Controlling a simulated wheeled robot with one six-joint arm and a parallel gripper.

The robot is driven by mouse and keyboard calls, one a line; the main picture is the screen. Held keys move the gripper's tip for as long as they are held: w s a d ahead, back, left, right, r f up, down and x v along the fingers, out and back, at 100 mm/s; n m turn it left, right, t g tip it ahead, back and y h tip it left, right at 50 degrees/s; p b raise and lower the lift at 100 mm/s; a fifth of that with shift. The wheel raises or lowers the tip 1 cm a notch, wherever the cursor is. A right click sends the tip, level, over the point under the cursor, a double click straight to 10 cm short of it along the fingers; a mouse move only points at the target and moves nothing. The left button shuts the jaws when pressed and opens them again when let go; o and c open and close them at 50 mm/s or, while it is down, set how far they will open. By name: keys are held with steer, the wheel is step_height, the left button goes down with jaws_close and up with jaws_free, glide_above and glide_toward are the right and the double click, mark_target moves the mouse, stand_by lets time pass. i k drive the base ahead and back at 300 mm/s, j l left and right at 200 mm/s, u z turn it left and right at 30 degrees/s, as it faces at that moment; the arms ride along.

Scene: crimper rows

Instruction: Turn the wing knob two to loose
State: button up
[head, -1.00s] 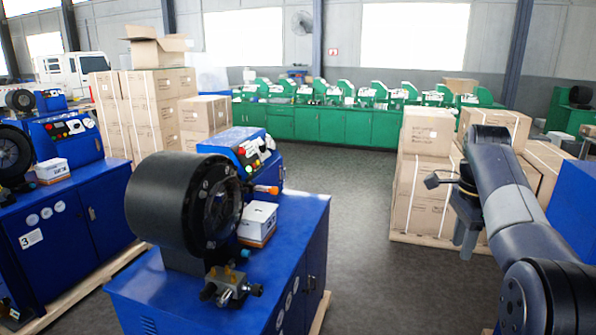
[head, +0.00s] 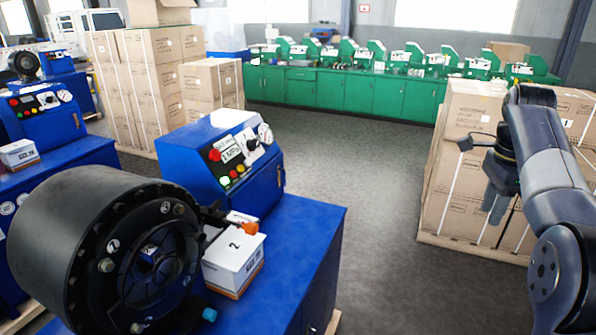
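The nearest blue crimping machine has a large black round head (head: 110,255) at the lower left. Behind it is a blue control box with a sloped panel (head: 238,155) carrying a red button, small coloured buttons, a gauge and a dark knob on a white plate (head: 252,145). I cannot tell whether this is wing knob two or how it is set. A white box marked 2 (head: 233,255) sits on the bench beside the head. My gripper (head: 493,205) hangs at the right, fingers down, well apart from the machine and holding nothing I can see.
Stacked cartons (head: 465,170) stand behind my arm, and more (head: 135,90) at the back left. A green bench (head: 330,90) lines the back. Grey floor (head: 365,165) is clear between bench and cartons.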

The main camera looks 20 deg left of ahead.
mark_target(214, 207)
steer(key=i+l+u, duration=0.15)
steer(key=i+u, duration=0.35)
steer(key=i, duration=0.9)
steer(key=u, duration=2.15)
